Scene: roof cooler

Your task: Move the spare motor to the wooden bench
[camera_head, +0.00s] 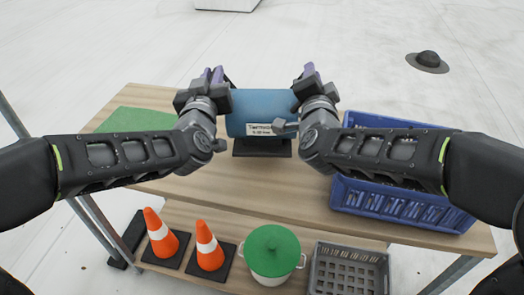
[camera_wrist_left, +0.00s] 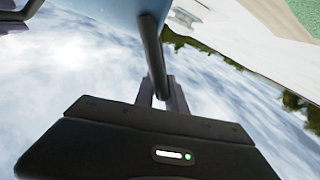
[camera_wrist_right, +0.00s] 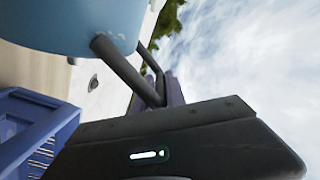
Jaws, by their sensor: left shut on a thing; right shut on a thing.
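The spare motor is a blue cylinder (camera_head: 262,106) with a white label, above a dark base plate (camera_head: 262,148) at the middle of the wooden bench (camera_head: 285,185). I cannot tell whether it touches the plate. My left gripper (camera_head: 216,78) is shut at the motor's left end, on a dark bar handle (camera_wrist_left: 152,55). My right gripper (camera_head: 305,75) is shut at its right end, on another dark bar handle (camera_wrist_right: 125,70). The motor's blue side also shows in the left wrist view (camera_wrist_left: 120,12) and in the right wrist view (camera_wrist_right: 65,25).
A blue crate (camera_head: 405,205) stands on the bench's right, a green mat (camera_head: 135,120) on its left. On the lower shelf are two orange cones (camera_head: 160,235), a pot with a green lid (camera_head: 272,250) and a grey crate (camera_head: 348,270). The bench front middle is clear.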

